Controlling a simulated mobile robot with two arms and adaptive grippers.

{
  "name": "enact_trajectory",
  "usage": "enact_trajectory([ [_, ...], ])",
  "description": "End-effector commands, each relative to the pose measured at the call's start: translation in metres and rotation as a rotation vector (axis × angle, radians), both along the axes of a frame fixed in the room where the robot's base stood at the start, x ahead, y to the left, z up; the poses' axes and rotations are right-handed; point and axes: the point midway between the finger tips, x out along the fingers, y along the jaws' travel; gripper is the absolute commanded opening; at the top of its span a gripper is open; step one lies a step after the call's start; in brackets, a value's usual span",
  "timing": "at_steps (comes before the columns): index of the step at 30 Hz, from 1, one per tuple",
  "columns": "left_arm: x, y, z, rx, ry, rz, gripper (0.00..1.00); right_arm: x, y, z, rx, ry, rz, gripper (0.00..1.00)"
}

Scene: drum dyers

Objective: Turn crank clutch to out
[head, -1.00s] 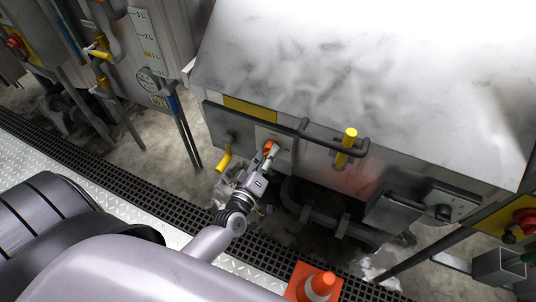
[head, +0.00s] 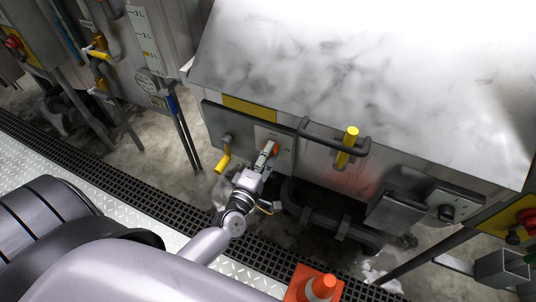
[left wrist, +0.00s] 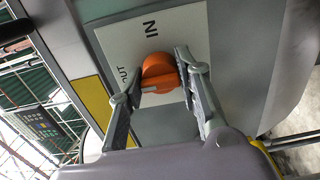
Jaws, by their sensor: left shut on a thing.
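The crank clutch is an orange knob (left wrist: 158,72) on a pale label plate (left wrist: 111,41) marked IN and OUT in the left wrist view. In the head view, the orange knob (head: 274,148) is on the front panel of the big metal machine, mostly covered by my gripper. My left gripper (head: 267,153) is shut on the knob, with one finger on each side of it in the left wrist view (left wrist: 151,76). A grey mark shows at the knob's lower left edge; I cannot tell whether it is the pointer. My right gripper is not in view.
A yellow-handled crank (head: 223,160) hangs just left of the knob. A dark bar (head: 318,137) and an upright yellow handle (head: 347,146) are to the right. An orange cone (head: 318,287) stands below, near my arm.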

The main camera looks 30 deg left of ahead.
Motion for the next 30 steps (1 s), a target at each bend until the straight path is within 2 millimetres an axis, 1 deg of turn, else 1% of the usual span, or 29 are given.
enact_trajectory([
  [13,-0.0003,0.0001,-0.0008,-0.013,0.001,0.0,0.04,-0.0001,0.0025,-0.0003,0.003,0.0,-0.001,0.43],
  [14,-0.0004,0.0001,-0.0008,-0.013,0.001,0.0,0.32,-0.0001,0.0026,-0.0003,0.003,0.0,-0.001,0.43],
  [23,-0.0002,0.0,-0.0005,-0.011,0.0,0.0,0.52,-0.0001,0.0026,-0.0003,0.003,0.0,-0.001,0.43],
  [30,-0.0001,0.0,-0.0002,-0.011,0.0,0.0,0.52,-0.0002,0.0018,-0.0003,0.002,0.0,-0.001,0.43],
])
